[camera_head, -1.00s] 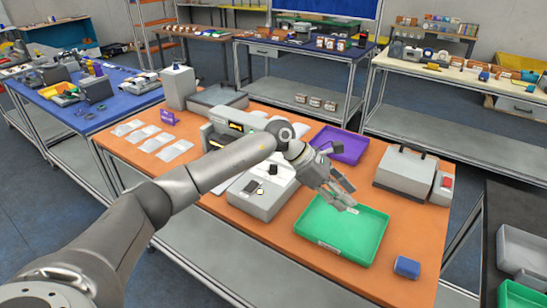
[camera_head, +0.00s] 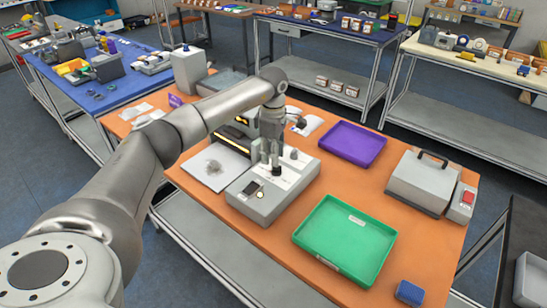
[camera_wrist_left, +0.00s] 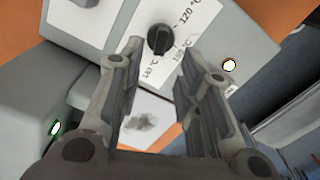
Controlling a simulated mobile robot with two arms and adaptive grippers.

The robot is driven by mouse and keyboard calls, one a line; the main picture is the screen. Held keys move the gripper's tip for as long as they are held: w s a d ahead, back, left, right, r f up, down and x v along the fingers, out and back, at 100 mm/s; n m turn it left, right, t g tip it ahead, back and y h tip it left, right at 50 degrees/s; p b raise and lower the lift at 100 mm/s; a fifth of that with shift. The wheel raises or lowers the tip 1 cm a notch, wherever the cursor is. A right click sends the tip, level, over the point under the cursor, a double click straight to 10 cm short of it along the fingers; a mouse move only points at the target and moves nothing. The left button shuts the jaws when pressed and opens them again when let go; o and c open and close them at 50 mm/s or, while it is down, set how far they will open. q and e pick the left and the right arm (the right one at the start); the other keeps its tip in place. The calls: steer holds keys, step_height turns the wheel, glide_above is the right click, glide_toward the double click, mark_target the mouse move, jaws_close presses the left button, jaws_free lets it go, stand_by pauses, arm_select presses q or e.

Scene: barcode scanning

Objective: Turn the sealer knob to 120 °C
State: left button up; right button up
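The sealer (camera_head: 262,208) is a low light-grey box on the orange table, with a small dark window on top. My left gripper (camera_head: 271,158) points down over the sealer in the head view. It also shows in the left wrist view (camera_wrist_left: 160,52), open and empty, with the knob between and just past its fingertips. I cannot tell whether the fingers touch it. My right gripper is not in view.
A green tray (camera_head: 304,236) lies right of the sealer and a purple tray (camera_head: 330,153) behind it. A grey handled machine with a red button (camera_head: 468,198) stands at the right. A blue block (camera_head: 410,292) lies at the front. A sheet with a grey smudge (camera_head: 200,178) lies left.

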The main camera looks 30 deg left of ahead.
mark_target(276, 169)
arm_select(q)
step_height(276, 169, down, 4)
steer(key=shift+r+p, duration=0.25)
steer(key=shift+p, duration=0.15)
steer(key=shift+w, duration=0.1)
steer(key=c, duration=0.5)
jaws_close()
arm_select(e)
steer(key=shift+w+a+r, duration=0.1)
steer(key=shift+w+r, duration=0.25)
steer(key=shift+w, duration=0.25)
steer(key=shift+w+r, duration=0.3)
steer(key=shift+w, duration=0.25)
